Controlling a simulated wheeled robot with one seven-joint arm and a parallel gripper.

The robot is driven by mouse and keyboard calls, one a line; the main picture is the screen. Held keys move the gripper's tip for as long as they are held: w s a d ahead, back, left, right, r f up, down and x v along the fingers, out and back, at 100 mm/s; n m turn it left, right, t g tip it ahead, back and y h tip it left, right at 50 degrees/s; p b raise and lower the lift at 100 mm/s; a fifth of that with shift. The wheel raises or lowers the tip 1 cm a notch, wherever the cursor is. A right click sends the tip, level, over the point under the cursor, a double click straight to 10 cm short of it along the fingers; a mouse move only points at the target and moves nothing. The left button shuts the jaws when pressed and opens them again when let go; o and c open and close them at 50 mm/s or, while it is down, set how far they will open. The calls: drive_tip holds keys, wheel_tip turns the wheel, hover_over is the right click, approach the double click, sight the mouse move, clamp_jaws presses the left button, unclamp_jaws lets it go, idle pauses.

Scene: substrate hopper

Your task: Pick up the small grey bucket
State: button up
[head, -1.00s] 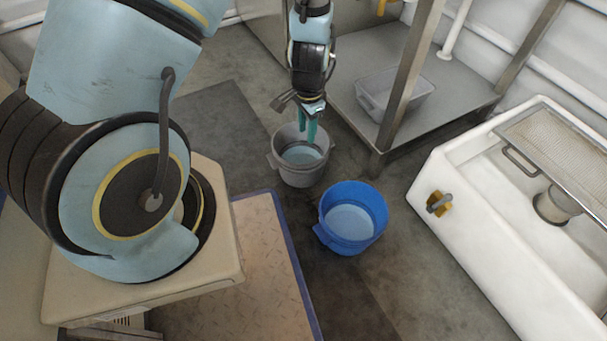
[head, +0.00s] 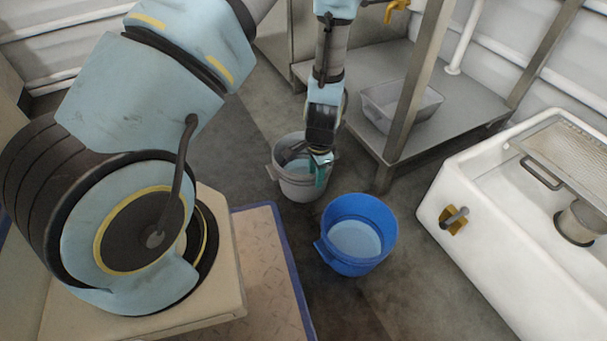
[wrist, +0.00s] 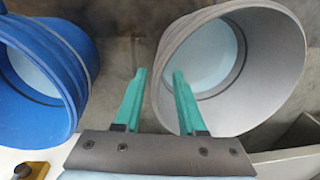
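The small grey bucket (head: 297,190) stands upright on the floor with a pale interior. It also shows at the right of the wrist view (wrist: 272,75), its mouth toward the camera. My gripper (head: 320,180) is at the bucket's right, near side, covering part of the rim. In the wrist view my gripper (wrist: 159,72) is open, with two green fingers apart. The left finger is outside the bucket and the right one overlaps its opening, so the near rim lies between them in the picture. I cannot tell whether either finger touches the wall.
A blue bucket (head: 345,264) stands close by, nearer and to the right. A metal shelf (head: 462,112) with a grey tub (head: 385,118) is behind to the right. A white sink unit (head: 490,225) is at the right. Floor left of the grey bucket is clear.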

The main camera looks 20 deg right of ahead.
sight(315, 189)
wheel_tip(315, 189, down, 4)
drive_tip(key=shift+w+r+b, duration=0.1)
drive_tip(key=shift+w+b, duration=0.05)
drive_tip(key=shift+b, duration=0.85)
clamp_jaws()
drive_tip(key=shift+r, duration=0.1)
idle(0.5)
